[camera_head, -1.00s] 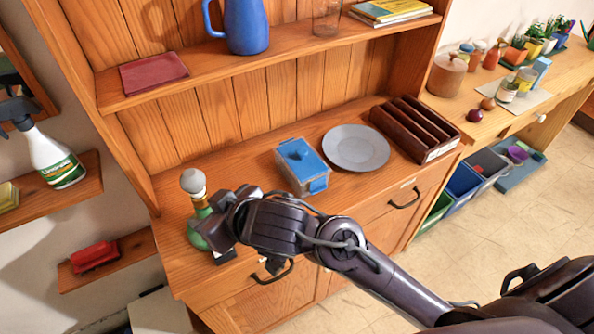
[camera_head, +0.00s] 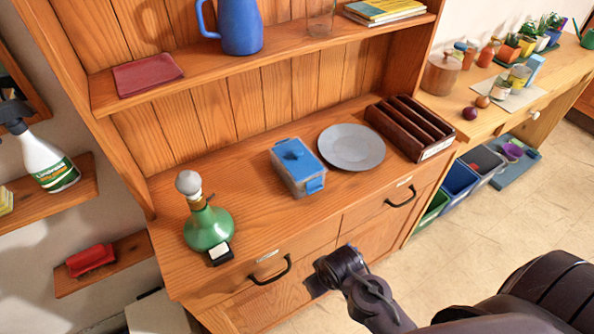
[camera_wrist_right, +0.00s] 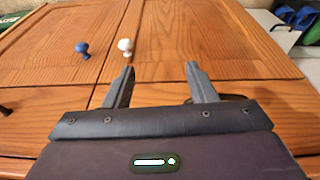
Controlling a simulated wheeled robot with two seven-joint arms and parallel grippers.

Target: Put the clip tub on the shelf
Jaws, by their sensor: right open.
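A clear tub with a blue lid and blue latch, which looks like the clip tub (camera_head: 299,167), stands on the dresser's counter, left of a grey plate. Its contents are hard to make out. The dresser's shelf (camera_head: 215,76) runs above the counter. My right gripper (camera_wrist_right: 160,68) is open and empty in the right wrist view, in front of wooden doors. In the head view it is low in front of the dresser, below and apart from the tub, its fingers mostly hidden. My left gripper is not in view.
A green bottle (camera_head: 208,228), the grey plate (camera_head: 352,147) and a brown rack (camera_head: 411,127) stand on the counter.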

